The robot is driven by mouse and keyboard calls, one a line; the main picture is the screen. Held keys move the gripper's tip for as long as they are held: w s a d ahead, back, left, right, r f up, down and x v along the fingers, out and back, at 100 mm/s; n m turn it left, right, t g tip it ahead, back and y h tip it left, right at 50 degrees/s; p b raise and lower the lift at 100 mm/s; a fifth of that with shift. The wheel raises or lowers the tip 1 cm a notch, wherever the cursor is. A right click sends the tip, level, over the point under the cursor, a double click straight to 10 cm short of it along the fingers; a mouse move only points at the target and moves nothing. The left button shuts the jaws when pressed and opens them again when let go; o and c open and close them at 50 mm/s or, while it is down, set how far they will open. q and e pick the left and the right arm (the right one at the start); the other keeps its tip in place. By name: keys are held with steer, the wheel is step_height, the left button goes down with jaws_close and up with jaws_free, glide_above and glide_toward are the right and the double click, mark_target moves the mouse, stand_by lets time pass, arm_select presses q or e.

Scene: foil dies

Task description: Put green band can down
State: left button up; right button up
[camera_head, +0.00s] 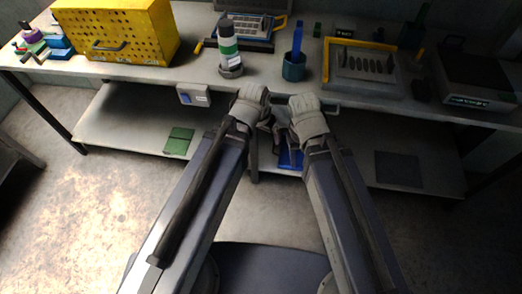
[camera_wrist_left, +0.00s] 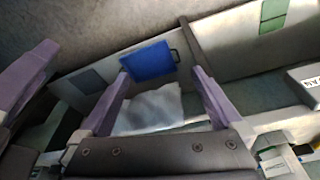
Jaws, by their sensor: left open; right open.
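The green band can (camera_head: 229,45) is white with a green band and a dark top. It stands upright on the bench, its lower end at a grey round base (camera_head: 231,71); I cannot tell whether it sits inside it. My left gripper (camera_wrist_left: 160,95) is open, with nothing held between its purple fingers in the left wrist view. In the head view both my grippers hang at the bench's front edge, below and right of the can and apart from it. My right gripper (camera_head: 280,138) is open, its fingers partly hidden by the wrist.
On the bench are a yellow perforated box (camera_head: 115,30), a teal cup (camera_head: 294,68) with a blue tool, and a yellow-edged tray (camera_head: 362,68). The lower shelf holds a green mat (camera_head: 178,141) and a blue folder (camera_wrist_left: 148,61).

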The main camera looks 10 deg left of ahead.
arm_select(q)
steer(key=s+g+y, duration=0.2)
steer(key=s+g, duration=0.1)
steer(key=s, duration=0.4)
steer(key=shift+s+d+f, duration=0.15)
steer(key=shift+s+f, duration=0.05)
